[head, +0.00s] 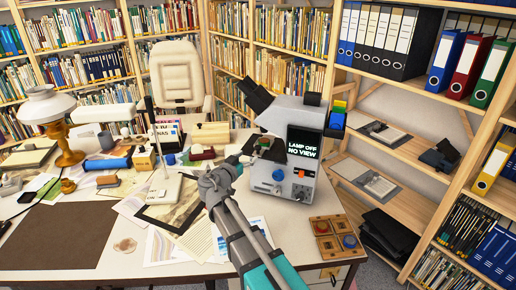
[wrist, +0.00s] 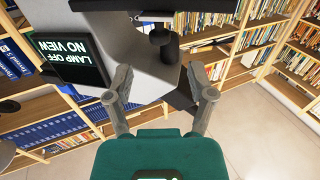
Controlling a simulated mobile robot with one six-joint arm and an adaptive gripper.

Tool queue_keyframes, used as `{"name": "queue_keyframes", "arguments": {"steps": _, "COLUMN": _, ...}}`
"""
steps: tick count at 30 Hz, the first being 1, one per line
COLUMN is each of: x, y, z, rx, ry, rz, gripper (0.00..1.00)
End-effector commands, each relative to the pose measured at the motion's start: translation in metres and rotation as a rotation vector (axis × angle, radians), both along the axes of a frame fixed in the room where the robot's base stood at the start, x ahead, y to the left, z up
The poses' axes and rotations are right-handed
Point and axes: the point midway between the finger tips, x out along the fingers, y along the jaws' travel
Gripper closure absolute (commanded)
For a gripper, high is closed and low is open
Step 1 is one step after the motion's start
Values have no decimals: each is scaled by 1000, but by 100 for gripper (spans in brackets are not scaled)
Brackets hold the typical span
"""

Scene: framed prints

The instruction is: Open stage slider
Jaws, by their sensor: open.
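The microscope (head: 285,114) stands on the desk, with a screen (head: 303,142) reading "LAMP OFF NO VIEW". Its base (head: 268,189) carries an orange control (head: 301,172), a blue knob (head: 278,175) and other small controls. I cannot tell which part is the stage slider. My gripper (head: 231,165) is left of the microscope base, above the desk. In the wrist view, my gripper (wrist: 161,88) is open, with nothing between its fingers. The pale microscope body (wrist: 140,50) and the screen (wrist: 68,58), upside down, show beyond the fingers.
A wooden tray (head: 325,222) with round pieces lies at the desk's right front corner. A framed print (head: 170,208), papers and a small white stand (head: 165,188) lie left of my arm. A brass lamp (head: 65,150) stands far left. Shelves (head: 385,190) flank the right.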

Motion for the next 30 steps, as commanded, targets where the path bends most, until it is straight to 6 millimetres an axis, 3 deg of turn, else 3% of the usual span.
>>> {"name": "queue_keyframes", "arguments": {"steps": 6, "x": 31, "y": -17, "z": 0, "rx": 0, "ry": 0, "rz": -2, "gripper": 29}}
{"name": "queue_keyframes", "arguments": {"steps": 15, "x": 58, "y": -34, "z": 0, "rx": 0, "ry": 0, "rz": 0, "gripper": 29}}
{"name": "queue_keyframes", "arguments": {"steps": 29, "x": 63, "y": -38, "z": 0, "rx": 0, "ry": 0, "rz": 1, "gripper": 29}}
{"name": "queue_keyframes", "arguments": {"steps": 30, "x": 63, "y": -38, "z": 0, "rx": 0, "ry": 0, "rz": 1, "gripper": 35}}
